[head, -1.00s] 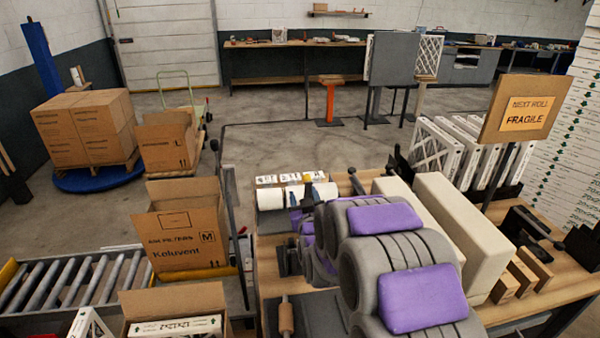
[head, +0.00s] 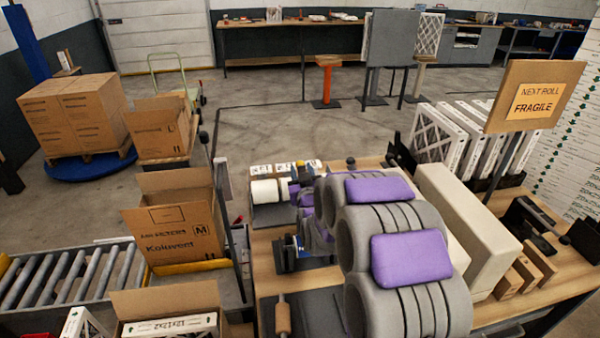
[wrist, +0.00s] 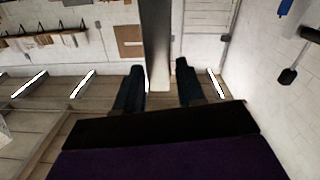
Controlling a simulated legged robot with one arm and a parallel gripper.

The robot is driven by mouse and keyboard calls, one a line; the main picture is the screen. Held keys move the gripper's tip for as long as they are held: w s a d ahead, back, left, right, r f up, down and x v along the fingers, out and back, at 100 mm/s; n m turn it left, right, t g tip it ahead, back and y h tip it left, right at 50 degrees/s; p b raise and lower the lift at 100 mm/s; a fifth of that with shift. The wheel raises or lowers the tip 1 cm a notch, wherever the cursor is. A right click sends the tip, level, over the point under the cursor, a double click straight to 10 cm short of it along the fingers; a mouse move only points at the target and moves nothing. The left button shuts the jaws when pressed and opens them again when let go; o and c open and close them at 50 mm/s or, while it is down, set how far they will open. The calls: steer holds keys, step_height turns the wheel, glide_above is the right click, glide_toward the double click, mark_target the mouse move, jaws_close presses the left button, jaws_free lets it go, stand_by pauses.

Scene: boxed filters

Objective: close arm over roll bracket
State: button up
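My gripper's two dark fingers (wrist: 159,66) stand apart in the wrist view, with a purple and black part of my wrist below them. In the head view a white roll (head: 268,190) lies at the bench's far left corner. My grey and purple arm reaches toward that corner and hides much of the bracket area. The fingers are hard to make out there.
The wooden bench (head: 262,275) carries a long cream block (head: 470,230), white filters (head: 440,135) and a "NEXT ROLL FRAGILE" sign (head: 535,97). An open carton (head: 172,235) and a roller conveyor (head: 65,285) stand left. A thin dark post rises between the carton and bench.

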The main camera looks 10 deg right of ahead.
steer(key=shift+d, duration=0.45)
steer(key=shift+c, duration=1.4)
steer(key=shift+a, duration=0.5)
jaws_close()
steer(key=shift+d, duration=0.15)
steer(key=shift+r, duration=0.1)
steer(key=o, duration=0.6)
jaws_free()
steer(key=shift+s, duration=0.1)
